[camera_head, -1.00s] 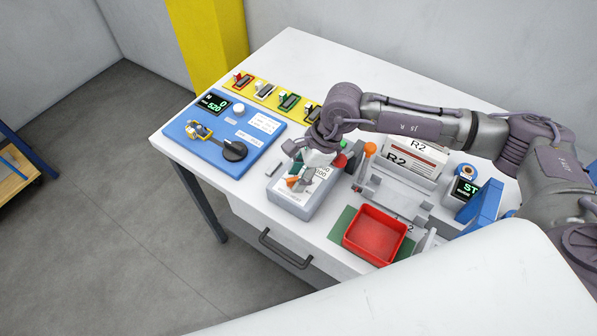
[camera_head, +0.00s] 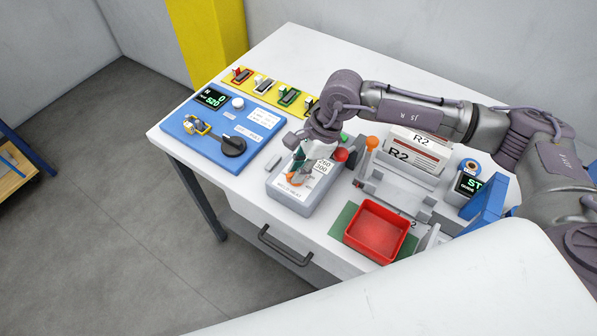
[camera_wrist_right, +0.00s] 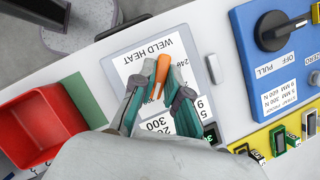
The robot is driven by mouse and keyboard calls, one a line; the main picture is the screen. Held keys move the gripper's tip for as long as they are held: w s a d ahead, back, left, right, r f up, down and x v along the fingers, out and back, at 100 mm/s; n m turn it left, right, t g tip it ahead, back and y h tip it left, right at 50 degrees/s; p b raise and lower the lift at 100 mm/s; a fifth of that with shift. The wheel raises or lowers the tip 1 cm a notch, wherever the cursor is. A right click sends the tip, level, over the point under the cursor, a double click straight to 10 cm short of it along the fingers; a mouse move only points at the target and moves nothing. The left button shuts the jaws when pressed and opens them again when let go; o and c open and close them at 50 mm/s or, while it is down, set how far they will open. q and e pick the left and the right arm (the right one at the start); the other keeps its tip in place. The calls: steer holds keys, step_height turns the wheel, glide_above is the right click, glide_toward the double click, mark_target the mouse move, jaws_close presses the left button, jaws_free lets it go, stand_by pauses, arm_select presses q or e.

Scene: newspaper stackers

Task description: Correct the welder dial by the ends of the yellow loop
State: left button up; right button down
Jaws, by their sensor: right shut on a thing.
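The welder dial is a grey box (camera_head: 278,190) with a white "WELD HEAT" scale and an orange pointer knob (camera_wrist_right: 163,72). My right gripper (camera_head: 298,174) is over the box, and its teal-padded fingers (camera_wrist_right: 156,92) are shut around the orange knob. The fingers hide part of the knob and some scale numbers, so the exact setting is unclear. The yellow loop (camera_head: 197,126) is small and sits on the blue panel (camera_head: 198,150), left of the dial. My left gripper is not in view.
The blue panel carries a display (camera_head: 212,98) and a black rotary handle (camera_head: 233,146). A red tray (camera_head: 375,232) stands on a green mat right of the dial. A red button (camera_head: 341,155) and an orange-ball lever (camera_head: 372,144) are close to my right gripper.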

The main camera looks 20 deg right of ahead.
steer(key=n+b, duration=0.1)
steer(key=b, duration=0.1)
steer(key=n+g+b, duration=0.1)
steer(key=n+b, duration=0.1)
steer(key=b, duration=0.1)
steer(key=n+g+b, duration=0.1)
steer(key=n+b, duration=0.1)
steer(key=b, duration=0.1)
steer(key=shift+w+f, duration=0.15)
steer(key=shift+f, duration=0.1)
steer(key=shift+r+n+g+h+b, duration=0.25)
steer(key=shift+n+g+h+b, duration=0.2)
steer(key=shift+n+b, duration=0.95)
steer(key=c, duration=1.2)
jaws_free()
steer(key=shift+r, duration=0.15)
steer(key=v, duration=1.1)
steer(key=shift+d+r, duration=0.15)
steer(key=shift+r, duration=0.25)
